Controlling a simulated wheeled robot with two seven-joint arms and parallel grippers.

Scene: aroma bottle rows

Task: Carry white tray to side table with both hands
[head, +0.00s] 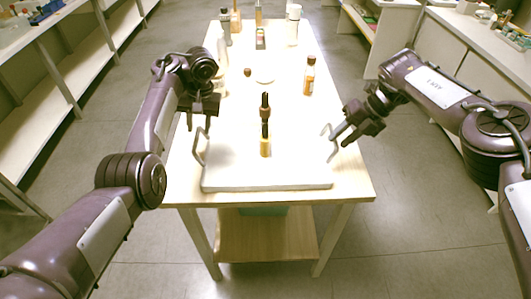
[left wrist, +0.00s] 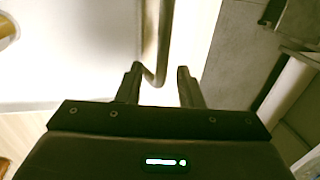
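The white tray (head: 222,181) lies flat at the near end of a long pale wooden table (head: 184,180). A grey metal handle rises at each side, the left handle (head: 198,153) and the right handle (head: 328,146). A dark-capped amber bottle (head: 265,148) stands on the tray. My left gripper (head: 202,121) is above the left handle. In the left wrist view its fingers (left wrist: 158,85) are apart, with the handle bar (left wrist: 152,40) between them. My right gripper (head: 335,137) is beside the right handle; its finger gap is too small to judge.
Another dark-capped bottle (head: 265,105) stands just behind the amber one. Farther back are an orange-brown bottle (head: 309,76), a white bottle (head: 293,28) and several others. Shelving (head: 60,80) lines the left and a counter (head: 480,50) the right.

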